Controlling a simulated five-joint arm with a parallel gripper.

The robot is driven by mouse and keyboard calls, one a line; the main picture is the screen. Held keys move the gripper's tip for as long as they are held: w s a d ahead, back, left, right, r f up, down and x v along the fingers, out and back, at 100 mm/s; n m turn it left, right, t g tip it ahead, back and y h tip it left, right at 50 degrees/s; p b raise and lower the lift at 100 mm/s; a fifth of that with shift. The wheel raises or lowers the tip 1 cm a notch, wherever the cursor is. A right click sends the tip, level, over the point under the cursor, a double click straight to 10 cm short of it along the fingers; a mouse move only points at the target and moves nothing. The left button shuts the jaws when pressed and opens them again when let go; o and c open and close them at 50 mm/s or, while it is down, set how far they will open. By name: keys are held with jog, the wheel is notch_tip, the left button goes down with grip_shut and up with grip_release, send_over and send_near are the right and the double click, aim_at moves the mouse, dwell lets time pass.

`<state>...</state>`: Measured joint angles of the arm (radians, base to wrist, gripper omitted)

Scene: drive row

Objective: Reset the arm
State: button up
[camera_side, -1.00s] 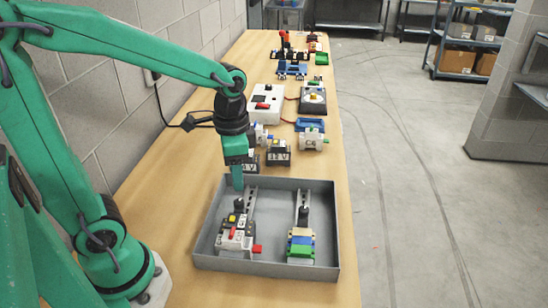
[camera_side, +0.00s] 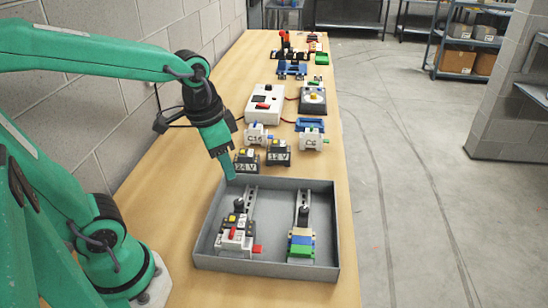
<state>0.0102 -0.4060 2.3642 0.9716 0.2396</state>
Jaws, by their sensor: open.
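My gripper (camera_side: 230,178) is green and hangs tilted in the air over the back left corner of the grey tray (camera_side: 333,215). It is open and nothing shows between its fingers. The fingers are small here and partly overlap each other. My arm reaches in from the left, with its wrist bent down and to the right.
The tray holds a white and red device (camera_side: 233,237) and a stack of coloured terminal blocks (camera_side: 300,245), each by a metal rail. Behind stand black modules (camera_side: 279,153), white modules (camera_side: 312,139) and a white box (camera_side: 264,103). The wall (camera_side: 75,90) is close on the left.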

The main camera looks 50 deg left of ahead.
jog(key=shift+s+a+r+n+t, duration=0.15)
jog(key=shift+s+r+n+t, duration=1.25)
jog(key=shift+s+r+t, duration=0.35)
jog(key=shift+f, duration=0.1)
